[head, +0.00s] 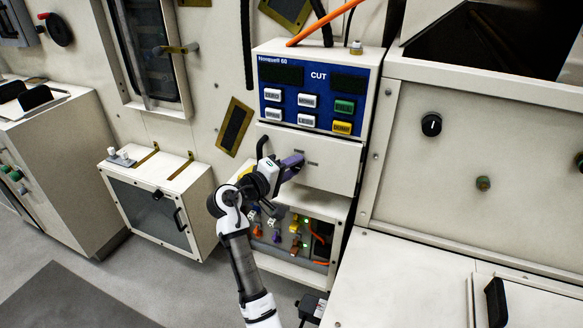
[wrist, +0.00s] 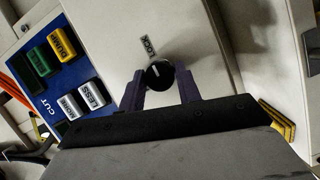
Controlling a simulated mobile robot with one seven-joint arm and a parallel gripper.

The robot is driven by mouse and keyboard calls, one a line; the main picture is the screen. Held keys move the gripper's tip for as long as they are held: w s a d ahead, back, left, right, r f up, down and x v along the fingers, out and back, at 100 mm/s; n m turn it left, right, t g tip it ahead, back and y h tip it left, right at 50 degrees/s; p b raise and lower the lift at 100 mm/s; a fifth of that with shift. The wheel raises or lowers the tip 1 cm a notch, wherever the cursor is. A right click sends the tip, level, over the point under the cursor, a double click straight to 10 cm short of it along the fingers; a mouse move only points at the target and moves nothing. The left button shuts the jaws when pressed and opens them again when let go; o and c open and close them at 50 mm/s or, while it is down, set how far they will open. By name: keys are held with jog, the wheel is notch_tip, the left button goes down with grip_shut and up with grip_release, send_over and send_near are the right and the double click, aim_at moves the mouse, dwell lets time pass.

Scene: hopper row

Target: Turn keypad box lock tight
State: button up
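The keypad box (head: 318,95) is white with a blue front marked CUT and several white, green and yellow buttons. Below the buttons is its plain white panel (head: 335,165). In the wrist view a round black lock knob (wrist: 160,75) with a pale pointer line sits on the white panel, beside a label reading LOCK (wrist: 148,46). My gripper (head: 291,166) is in front of this panel and hides the knob in the head view. In the wrist view its purple fingers (wrist: 162,84) stand apart, one each side of the knob, with narrow gaps seeming to show.
Below the panel is an open bay (head: 290,235) with small coloured parts and cables. A black curved handle (head: 262,147) is close to my gripper's left. A low white cabinet (head: 160,200) stands left, and a large white panel with a black knob (head: 431,125) is at right.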

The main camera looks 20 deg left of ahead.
jog(key=o, duration=0.3)
jog(key=b+v, duration=0.2)
jog(key=v, duration=1.1)
jog(key=shift+s+a+r, duration=0.15)
jog(key=shift+s, duration=0.25)
